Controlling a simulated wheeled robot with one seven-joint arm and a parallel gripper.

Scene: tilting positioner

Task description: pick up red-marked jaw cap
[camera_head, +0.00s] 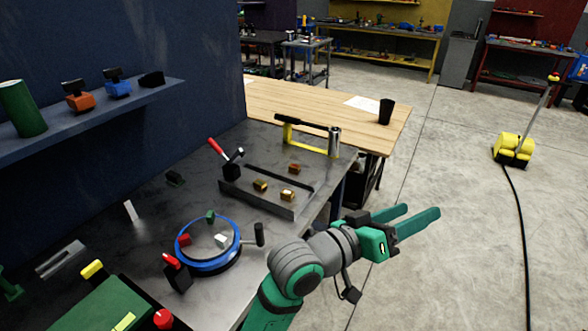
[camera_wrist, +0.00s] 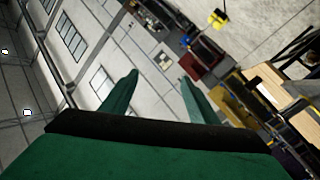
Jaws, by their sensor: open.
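A grey tray (camera_head: 256,203) on the dark metal bench holds three small brass-coloured blocks. The rear block (camera_head: 294,169) looks more reddish-brown than the left block (camera_head: 260,185) and the front block (camera_head: 288,195). I cannot make out for certain which is the red-marked jaw cap. A round positioner with a blue ring (camera_head: 208,265) carries a red piece (camera_head: 185,240), a green piece (camera_head: 210,216) and a white piece (camera_head: 220,241). My gripper (camera_head: 420,213) is open and empty, right of the bench over the floor. In the wrist view its green fingers (camera_wrist: 159,78) are apart, with no bench object between them.
A red-handled tool (camera_head: 227,155) stands behind the tray's left end. A yellow-framed tool (camera_head: 305,138) and a metal cylinder (camera_head: 334,143) stand behind the tray. A black lever (camera_head: 259,234) sticks up beside the ring. A blue wall with a shelf (camera_head: 110,105) bounds the left.

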